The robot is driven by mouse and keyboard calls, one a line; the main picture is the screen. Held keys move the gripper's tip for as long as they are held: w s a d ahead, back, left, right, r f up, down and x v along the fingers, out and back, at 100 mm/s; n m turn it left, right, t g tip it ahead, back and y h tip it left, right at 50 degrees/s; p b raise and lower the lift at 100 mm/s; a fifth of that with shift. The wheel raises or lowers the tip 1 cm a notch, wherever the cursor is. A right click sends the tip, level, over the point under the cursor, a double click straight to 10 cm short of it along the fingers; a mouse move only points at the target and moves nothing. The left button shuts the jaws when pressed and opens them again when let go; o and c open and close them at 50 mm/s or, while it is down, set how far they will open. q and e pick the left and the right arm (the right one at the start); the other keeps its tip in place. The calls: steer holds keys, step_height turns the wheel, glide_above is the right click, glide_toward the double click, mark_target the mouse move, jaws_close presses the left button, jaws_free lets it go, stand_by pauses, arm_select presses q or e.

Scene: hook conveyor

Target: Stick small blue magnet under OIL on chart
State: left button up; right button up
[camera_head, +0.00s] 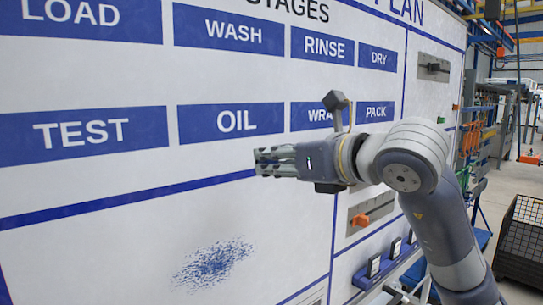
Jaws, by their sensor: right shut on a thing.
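The white chart (90,240) fills the left and middle of the view, with blue stage labels in two rows. The blue OIL label (231,122) is in the lower row, between TEST and WRAP. My right gripper (262,162) reaches in from the right, its fingertips pointing left, just below the lower right of OIL in the picture. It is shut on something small. The small blue magnet cannot be made out; the fingers hide what they hold. Whether the fingertips touch the chart cannot be told. My left gripper is not in view.
A blue smudge (213,263) marks the chart lower down. A black mesh crate (523,238) stands on the floor at right.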

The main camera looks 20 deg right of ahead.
steer(key=shift+w+a, duration=0.2)
steer(key=shift+w, duration=0.3)
steer(key=x, duration=0.3)
steer(key=r+p+x, duration=0.1)
steer(key=x, duration=0.1)
steer(key=shift+w+a, duration=0.15)
steer(key=shift+a, duration=0.05)
steer(key=shift+w+a, duration=0.1)
steer(key=shift+w, duration=0.15)
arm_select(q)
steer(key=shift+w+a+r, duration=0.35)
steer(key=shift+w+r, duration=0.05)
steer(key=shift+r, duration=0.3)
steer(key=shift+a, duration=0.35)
arm_select(e)
steer(key=shift+w+a, duration=0.15)
steer(key=shift+w, duration=0.2)
